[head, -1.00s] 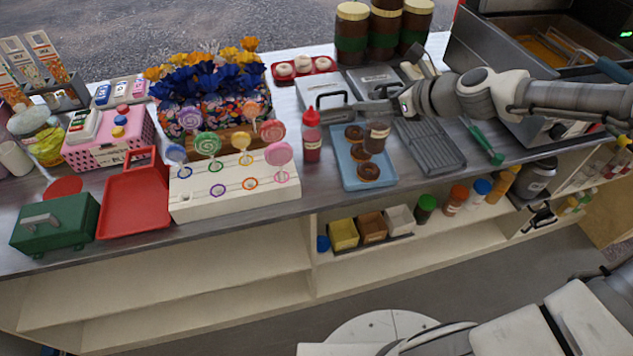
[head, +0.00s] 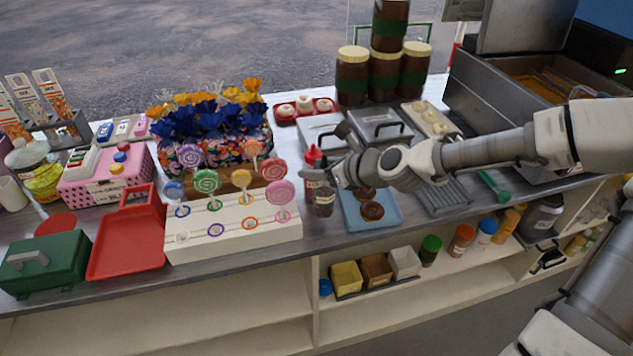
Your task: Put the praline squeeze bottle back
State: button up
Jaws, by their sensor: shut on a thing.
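The praline squeeze bottle (head: 321,199), dark brown with a pale label, is upright just left of the blue tray. My gripper (head: 328,176) is shut on its upper part, coming in from the right. The bottle's top is hidden by the gripper. I cannot tell whether its base touches the counter. A red squeeze bottle (head: 313,156) stands right behind it, with mostly its red top showing.
The blue tray (head: 385,218) holds chocolate donuts (head: 372,211), partly under my arm. The white lollipop stand (head: 240,240) is close on the left. Lidded metal containers (head: 380,122) and stacked brown jars (head: 384,72) are behind. A narrow counter strip lies between stand and tray.

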jog(key=shift+f+b, duration=0.4)
jog(key=shift+f, duration=1.45)
jog(key=o, duration=0.6)
jog(key=p+v, duration=0.3)
jog(key=v, duration=0.9)
jog(key=shift+p, duration=0.35)
jog(key=shift+d, duration=0.1)
